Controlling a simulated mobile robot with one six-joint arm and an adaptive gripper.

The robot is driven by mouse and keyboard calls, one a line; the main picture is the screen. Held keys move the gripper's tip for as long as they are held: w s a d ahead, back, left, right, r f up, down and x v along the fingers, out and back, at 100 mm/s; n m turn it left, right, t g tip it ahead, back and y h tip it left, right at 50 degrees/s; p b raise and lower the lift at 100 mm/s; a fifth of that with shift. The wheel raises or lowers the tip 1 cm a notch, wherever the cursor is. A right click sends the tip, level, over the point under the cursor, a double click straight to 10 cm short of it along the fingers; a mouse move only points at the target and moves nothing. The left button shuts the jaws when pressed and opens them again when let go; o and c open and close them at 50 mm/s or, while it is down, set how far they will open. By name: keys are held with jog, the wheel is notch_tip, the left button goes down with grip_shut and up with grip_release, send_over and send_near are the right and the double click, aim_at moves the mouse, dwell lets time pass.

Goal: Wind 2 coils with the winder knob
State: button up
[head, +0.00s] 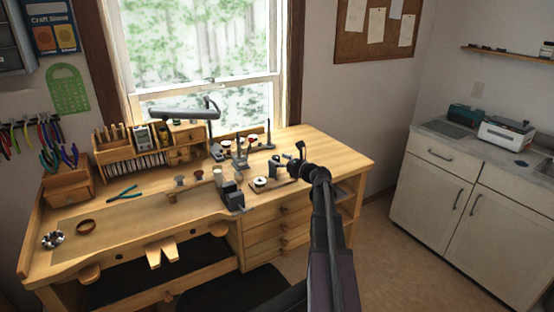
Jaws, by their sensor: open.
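A small device that looks like the coil winder sits on the right part of the wooden workbench (245,207). It has a flat base with a pale round piece (261,182) and a dark upright part (275,165). The knob and any wound wire are too small to make out. My arm reaches in from the bottom right, and my gripper (298,153) is open just right of the device, above the bench. My wrist hides part of the bench there. Contact between gripper and device cannot be told.
A dark bench block (232,196) stands left of the device. Several small stands and a dark cone (269,135) stand behind it. A lamp (184,114) and a wooden tool rack (126,150) are at the back left.

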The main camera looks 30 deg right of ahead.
jog(key=shift+x, duration=0.8)
grip_shut()
